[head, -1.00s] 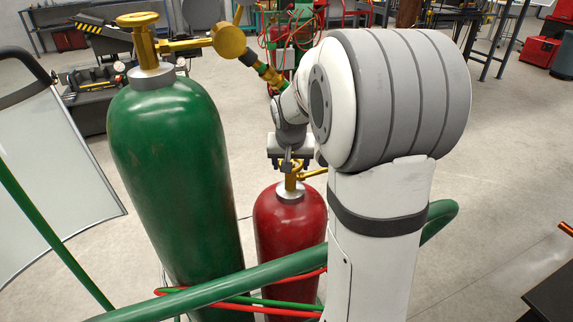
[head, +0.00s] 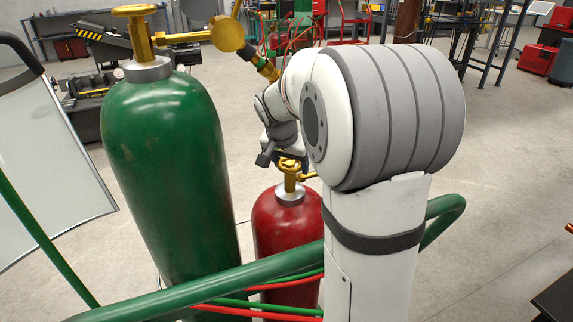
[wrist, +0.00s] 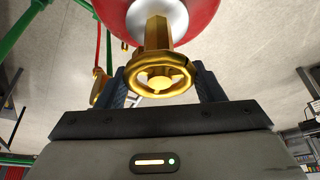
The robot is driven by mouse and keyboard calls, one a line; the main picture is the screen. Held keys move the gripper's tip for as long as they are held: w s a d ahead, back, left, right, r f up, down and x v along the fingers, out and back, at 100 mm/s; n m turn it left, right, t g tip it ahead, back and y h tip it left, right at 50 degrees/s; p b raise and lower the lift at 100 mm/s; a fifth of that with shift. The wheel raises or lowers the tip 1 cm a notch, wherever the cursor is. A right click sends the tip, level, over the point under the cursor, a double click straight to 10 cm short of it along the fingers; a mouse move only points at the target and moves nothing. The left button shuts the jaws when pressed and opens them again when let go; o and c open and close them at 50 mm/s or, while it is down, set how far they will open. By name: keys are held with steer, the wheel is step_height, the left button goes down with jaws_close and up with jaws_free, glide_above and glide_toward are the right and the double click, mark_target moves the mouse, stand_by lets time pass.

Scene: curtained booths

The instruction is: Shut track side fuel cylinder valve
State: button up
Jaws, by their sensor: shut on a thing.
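The red fuel cylinder (head: 287,228) stands upright to the right of the tall green cylinder (head: 165,170). On top of it is a gold valve with a round handwheel (head: 289,164). In the wrist view the handwheel (wrist: 160,76) sits between the two dark fingers of my gripper (wrist: 163,86), below the red cylinder's shoulder. My gripper is shut on the handwheel, one finger at each side. In the head view, the gripper is mostly hidden behind the valve and my arm.
The green cylinder has its own gold valve (head: 138,28) and regulator close to my arm. A green rail (head: 215,288) and red and green hoses cross in front of the cylinders. A pale screen (head: 45,160) stands at the left. Open floor lies to the right.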

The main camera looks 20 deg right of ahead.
mark_target(285, 169)
steer(key=shift+s+f, duration=0.1)
steer(key=shift+f, duration=0.05)
steer(key=o, duration=1)
steer(key=shift+c, duration=0.2)
steer(key=shift+a+r, duration=0.1)
steer(key=shift+r, duration=0.25)
steer(key=v, duration=0.7)
steer(key=shift+r+p, duration=0.15)
steer(key=shift+p, duration=0.25)
